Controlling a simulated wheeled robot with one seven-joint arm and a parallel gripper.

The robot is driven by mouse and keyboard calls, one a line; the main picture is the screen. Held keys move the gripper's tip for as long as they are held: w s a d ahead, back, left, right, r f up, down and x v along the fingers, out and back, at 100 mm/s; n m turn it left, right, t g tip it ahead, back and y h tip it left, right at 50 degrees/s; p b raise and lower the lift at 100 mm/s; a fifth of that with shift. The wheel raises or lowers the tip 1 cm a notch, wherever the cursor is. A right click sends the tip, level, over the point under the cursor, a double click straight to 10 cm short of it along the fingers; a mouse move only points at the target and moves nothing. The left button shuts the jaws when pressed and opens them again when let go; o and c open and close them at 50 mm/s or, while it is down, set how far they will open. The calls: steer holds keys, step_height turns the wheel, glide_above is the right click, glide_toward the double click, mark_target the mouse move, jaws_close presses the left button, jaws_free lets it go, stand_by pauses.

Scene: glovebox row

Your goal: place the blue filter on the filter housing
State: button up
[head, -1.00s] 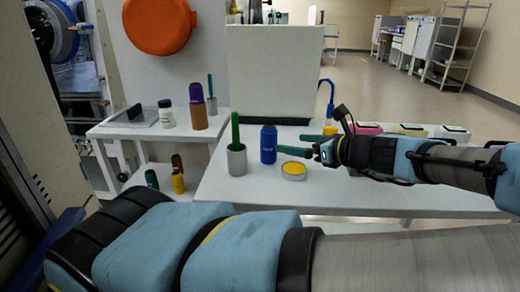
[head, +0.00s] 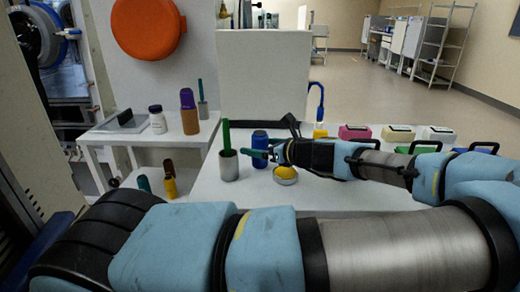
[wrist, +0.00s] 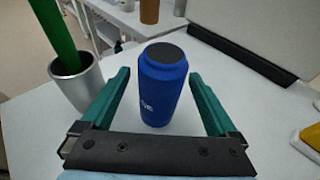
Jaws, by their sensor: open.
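The blue filter appears to be the upright blue cylinder (head: 260,150) with a dark grey top and white lettering, standing on the white table. It also shows large in the wrist view (wrist: 163,85). My gripper (head: 256,154) is open, with its green fingers to either side of the cylinder; in the wrist view (wrist: 158,78) gaps show on both sides, and the fingers look apart from it. I cannot tell for sure which thing is the filter housing.
A grey cup (head: 228,166) holding a green rod stands left of the cylinder, close to my left finger. A dark panel edge (wrist: 240,55) lies behind. Several coloured boxes, one pink (head: 355,132), line the table's back right. A side table (head: 140,134) holds bottles.

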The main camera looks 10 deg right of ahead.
jaws_close()
stand_by(0.7)
